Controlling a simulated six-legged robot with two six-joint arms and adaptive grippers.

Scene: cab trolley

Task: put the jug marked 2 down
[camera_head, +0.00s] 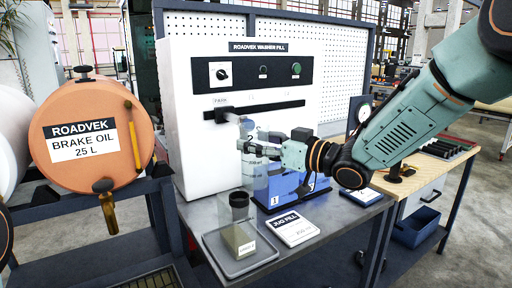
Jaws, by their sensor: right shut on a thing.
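The clear jug marked 2 (250,137) is upright in front of the white washer-fill panel. My right gripper (248,147) comes in from the right and is shut on this jug. The jug's lower part is see-through and overlaps the blue stand (293,187) in the picture. I cannot tell whether its base touches anything. The stand carries the marks 1 and 2 on its front. My left gripper is not in view.
A grey tray (219,254) with a clear container and a dark-topped piece stands at the front left of the bench. A jug fill card (290,228) lies beside it. An orange brake oil drum (92,170) is at left. The white washer-fill panel (200,142) rises behind.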

